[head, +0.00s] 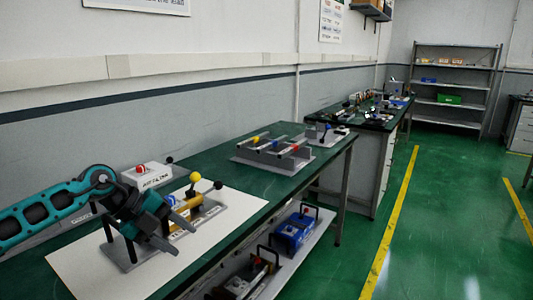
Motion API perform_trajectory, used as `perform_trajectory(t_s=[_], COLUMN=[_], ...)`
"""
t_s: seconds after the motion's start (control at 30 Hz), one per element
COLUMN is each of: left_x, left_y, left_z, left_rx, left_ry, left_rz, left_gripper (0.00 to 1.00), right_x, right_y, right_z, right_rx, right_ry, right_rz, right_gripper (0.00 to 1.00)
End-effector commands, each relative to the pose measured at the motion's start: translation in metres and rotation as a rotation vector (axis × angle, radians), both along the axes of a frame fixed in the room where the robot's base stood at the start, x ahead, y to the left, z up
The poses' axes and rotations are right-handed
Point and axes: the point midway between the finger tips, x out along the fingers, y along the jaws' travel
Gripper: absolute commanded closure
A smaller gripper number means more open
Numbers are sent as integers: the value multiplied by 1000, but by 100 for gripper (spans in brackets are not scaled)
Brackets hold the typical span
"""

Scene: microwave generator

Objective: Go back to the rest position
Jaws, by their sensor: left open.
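My left gripper (172,231) is in the head view at the lower left, on the end of my teal and black arm. Its fingers are open, and nothing shows between them. It hangs over the front part of a white board (85,265) on the green workbench, close to a grey-based fixture with a yellow bar and a yellow ball knob (194,177). The gripper hides part of this fixture, so I cannot tell whether they touch. My right gripper is not in view.
A white box with a red button (150,176) stands behind the gripper. A grey fixture with coloured parts (275,152) sits farther along the bench (245,188). Blue equipment (293,231) is on the shelf below. Green floor (450,220) is clear to the right; metal shelving (452,88) stands at the back.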

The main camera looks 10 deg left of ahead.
Motion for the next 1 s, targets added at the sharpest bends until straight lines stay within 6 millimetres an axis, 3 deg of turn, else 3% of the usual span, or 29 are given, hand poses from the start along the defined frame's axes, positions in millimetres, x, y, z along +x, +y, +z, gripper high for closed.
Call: perform_trajectory(t_s=[0.03, 0.1, 0.2, 0.3, 0.37, 0.53, 0.67, 0.77, 0.87, 1.0], left_x=[-2, -4, -9, -14, -16, -20, -28, -43, -71, -127], left_y=[-41, -88, -139, -170, -178, -170, -142, -116, -94, -74], left_z=[-4, 3, 21, 40, 50, 59, 39, 7, -34, -89], left_rx=[-113, -275, -505, -718, -832, -1069, -1143, -1126, -1052, -877], left_ry=[-52, -138, -241, -321, -353, -381, -327, -241, -112, 107], left_rz=[-43, -62, -31, 68, 159, 514, 854, 1127, 1387, 1675], left_gripper=[49, 49, 49, 49, 49, 49, 49, 49, 49, 49], right_x=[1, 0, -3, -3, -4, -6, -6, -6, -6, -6], right_y=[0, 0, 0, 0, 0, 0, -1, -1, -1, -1], right_z=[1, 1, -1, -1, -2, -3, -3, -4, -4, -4], right_rx=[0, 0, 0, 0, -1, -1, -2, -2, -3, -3], right_ry=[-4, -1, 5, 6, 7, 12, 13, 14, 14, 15], right_rz=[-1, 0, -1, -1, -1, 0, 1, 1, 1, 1], right_gripper=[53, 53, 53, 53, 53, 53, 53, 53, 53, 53])
